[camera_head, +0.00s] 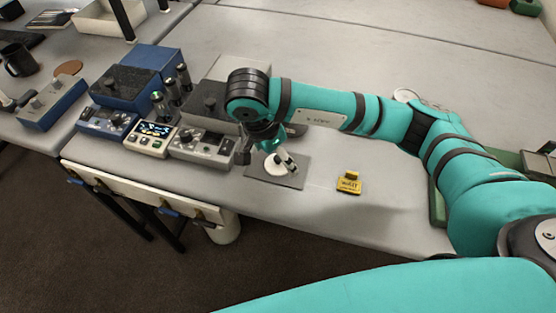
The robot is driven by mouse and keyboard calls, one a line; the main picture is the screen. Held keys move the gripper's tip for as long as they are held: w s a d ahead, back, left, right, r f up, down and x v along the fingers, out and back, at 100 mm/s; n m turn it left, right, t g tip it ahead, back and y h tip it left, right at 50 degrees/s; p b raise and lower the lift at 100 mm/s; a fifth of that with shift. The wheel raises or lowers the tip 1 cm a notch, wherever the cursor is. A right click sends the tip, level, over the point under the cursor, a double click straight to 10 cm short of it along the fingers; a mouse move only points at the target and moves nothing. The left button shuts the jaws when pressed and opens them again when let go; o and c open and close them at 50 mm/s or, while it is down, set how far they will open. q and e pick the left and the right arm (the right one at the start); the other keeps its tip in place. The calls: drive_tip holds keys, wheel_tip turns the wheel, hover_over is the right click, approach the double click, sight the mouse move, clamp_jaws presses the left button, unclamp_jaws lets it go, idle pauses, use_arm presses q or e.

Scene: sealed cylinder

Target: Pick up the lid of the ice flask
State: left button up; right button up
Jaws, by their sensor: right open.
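My right gripper (286,163) points down over a dark square mat (298,180) near the table's front edge. It is open. Directly below and beside its fingers is a small white round thing (273,168) on the mat, which may be the flask lid; the gripper and wrist partly cover it. I cannot tell whether the fingers touch it. Another pale round thing (405,94) shows behind my right forearm, partly hidden. I cannot make out the ice flask for certain. My left gripper is not in view.
Blue and grey instrument boxes (203,145) stand close to the left of the gripper, with dark upright cylinders (172,90) behind. A small yellow labelled block (349,183) sits right of the mat. The tabletop (350,55) behind my right arm is largely clear.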

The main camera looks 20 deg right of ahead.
drive_tip(key=shift+x, duration=0.9)
drive_tip(key=shift+c, duration=0.3)
drive_tip(key=c, duration=1.1)
drive_tip(key=shift+o, duration=0.2)
drive_tip(key=shift+r, duration=0.15)
